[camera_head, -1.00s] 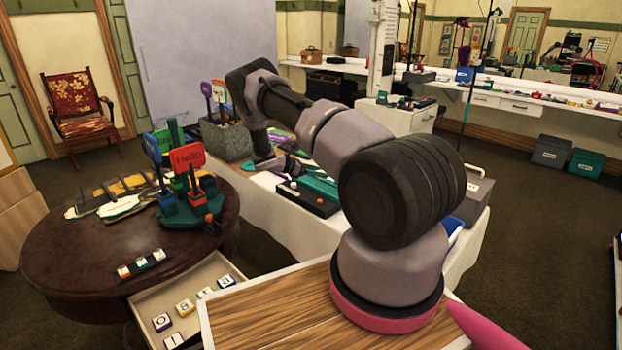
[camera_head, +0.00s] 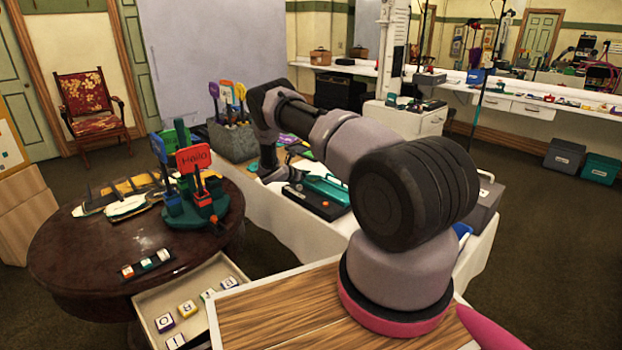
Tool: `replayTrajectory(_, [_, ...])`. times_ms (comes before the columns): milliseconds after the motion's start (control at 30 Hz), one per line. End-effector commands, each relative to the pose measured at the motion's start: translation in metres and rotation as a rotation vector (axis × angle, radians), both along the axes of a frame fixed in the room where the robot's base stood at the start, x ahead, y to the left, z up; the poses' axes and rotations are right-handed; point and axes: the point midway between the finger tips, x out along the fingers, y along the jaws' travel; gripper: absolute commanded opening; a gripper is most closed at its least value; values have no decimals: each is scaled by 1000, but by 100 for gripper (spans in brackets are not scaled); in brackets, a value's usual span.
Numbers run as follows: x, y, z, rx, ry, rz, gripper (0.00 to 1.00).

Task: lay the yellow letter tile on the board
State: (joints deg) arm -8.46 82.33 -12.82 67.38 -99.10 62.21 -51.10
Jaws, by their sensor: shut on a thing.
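My gripper (camera_head: 269,176) is at the far end of my outstretched arm, low at the left edge of the white-covered table (camera_head: 280,229). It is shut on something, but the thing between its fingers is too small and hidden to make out. A short dark board (camera_head: 138,269) on the round table holds a row of small tiles, red, white and green among them. My gripper is well apart from these tiles.
The round brown table (camera_head: 70,250) also carries a green stand (camera_head: 195,214) with a red "Hello" sign (camera_head: 193,158). A black tray with a teal thing (camera_head: 325,188) lies right of my gripper. A grey planter (camera_head: 232,141) with coloured signs stands behind.

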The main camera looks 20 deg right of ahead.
Motion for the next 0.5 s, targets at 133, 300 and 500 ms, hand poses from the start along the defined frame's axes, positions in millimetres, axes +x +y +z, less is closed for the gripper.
replayTrajectory(133, [0, 0, -11, 0, -1, 0, 0])
replayTrajectory(300, [0, 0, -11, 0, -1, 0, 0])
replayTrajectory(500, [0, 0, -13, 0, -1, 0, 89])
